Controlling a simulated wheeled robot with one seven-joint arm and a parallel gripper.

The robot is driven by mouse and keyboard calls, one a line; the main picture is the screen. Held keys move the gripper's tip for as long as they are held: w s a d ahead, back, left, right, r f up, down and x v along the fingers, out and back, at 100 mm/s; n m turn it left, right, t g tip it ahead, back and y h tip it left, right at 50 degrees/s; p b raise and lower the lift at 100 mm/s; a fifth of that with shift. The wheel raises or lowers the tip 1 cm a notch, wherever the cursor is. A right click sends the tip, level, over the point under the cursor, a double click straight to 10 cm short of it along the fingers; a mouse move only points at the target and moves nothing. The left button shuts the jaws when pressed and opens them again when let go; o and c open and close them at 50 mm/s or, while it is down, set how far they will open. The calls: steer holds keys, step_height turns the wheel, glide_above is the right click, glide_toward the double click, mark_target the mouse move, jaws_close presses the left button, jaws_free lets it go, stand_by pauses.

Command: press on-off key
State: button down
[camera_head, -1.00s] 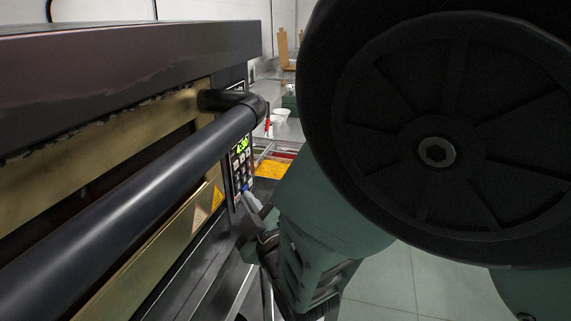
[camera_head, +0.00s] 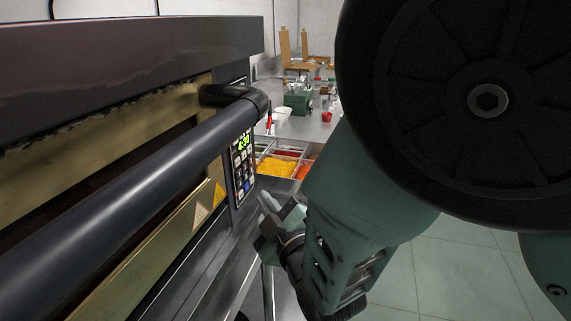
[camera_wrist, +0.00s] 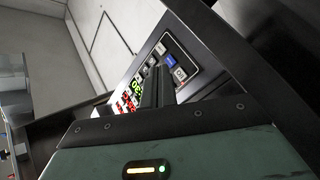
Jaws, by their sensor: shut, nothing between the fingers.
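The oven's control panel (camera_head: 243,165) is a dark upright strip with a lit green display (camera_head: 243,142) above several small keys. In the wrist view the panel (camera_wrist: 148,77) appears tilted, with a blue key (camera_wrist: 170,62) and a pale key (camera_wrist: 180,74) at its end. The pale key looks like the on-off key, but its symbol is too small to be sure. My gripper (camera_head: 264,201) is shut and empty, to the right of the panel's lower end, with a gap visible. In the wrist view its dark fingers (camera_wrist: 158,86) hide part of the panel.
A thick dark oven handle bar (camera_head: 150,190) runs along the front, left of the panel. Behind stands a counter with food trays (camera_head: 278,165), a green box (camera_head: 298,102) and a white bowl (camera_head: 282,113). Open floor (camera_head: 450,275) lies to the right.

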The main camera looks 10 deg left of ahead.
steer(key=shift+s+d, duration=0.15)
steer(key=shift+d, duration=0.7)
steer(key=shift+s+d, duration=0.1)
steer(key=shift+d, duration=0.75)
steer(key=s+d+r+m+g+h+p, duration=0.2)
steer(key=s+d+m+g+h, duration=0.7)
steer(key=s+d+g, duration=0.6)
steer(key=s+d+h, duration=0.1)
steer(key=s+d, duration=0.5)
steer(key=shift+s+d+r, duration=0.3)
steer(key=shift+d, duration=0.1)
steer(key=shift+a, duration=0.1)
